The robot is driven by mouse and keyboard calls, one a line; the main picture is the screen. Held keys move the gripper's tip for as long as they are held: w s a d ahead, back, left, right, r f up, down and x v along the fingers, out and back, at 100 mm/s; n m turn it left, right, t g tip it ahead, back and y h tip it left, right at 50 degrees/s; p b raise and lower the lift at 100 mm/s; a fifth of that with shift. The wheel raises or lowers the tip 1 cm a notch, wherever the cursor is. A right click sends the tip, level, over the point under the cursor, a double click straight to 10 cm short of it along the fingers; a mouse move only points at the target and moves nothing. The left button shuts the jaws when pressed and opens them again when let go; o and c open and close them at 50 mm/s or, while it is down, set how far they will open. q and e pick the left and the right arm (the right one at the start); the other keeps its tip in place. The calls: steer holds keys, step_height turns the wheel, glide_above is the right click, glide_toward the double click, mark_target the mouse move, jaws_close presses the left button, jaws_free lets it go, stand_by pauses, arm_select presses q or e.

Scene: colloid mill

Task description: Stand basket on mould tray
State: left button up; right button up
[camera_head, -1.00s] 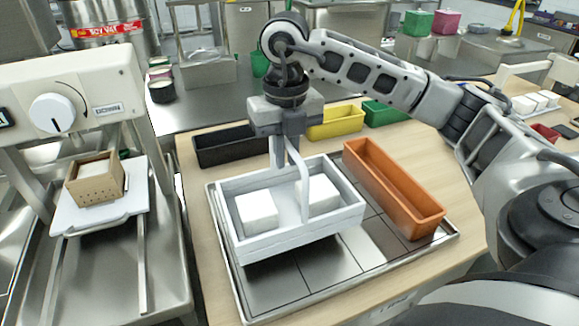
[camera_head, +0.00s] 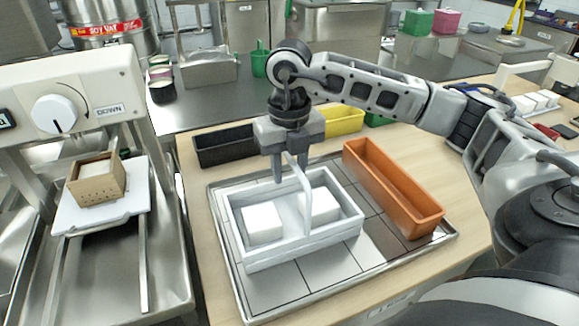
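A light grey basket (camera_head: 304,246) with an arched handle holds two white blocks, one (camera_head: 262,222) on the left and one (camera_head: 320,205) on the right. The basket sits upright on the left part of a flat metal tray (camera_head: 385,243) with a dark grid. My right gripper (camera_head: 290,170) is over the basket, its two fingers apart with the top of the handle between them. My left gripper is not in view.
An orange bin (camera_head: 390,190) stands on the tray right of the basket. Black (camera_head: 225,147), yellow (camera_head: 343,121) and green bins stand behind. At left, a press machine (camera_head: 70,100) has a wooden box (camera_head: 97,180) on a white board (camera_head: 65,215).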

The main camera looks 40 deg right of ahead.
step_height(320, 180, up, 11)
steer(key=shift+p, duration=0.5)
steer(key=shift+r, duration=0.4)
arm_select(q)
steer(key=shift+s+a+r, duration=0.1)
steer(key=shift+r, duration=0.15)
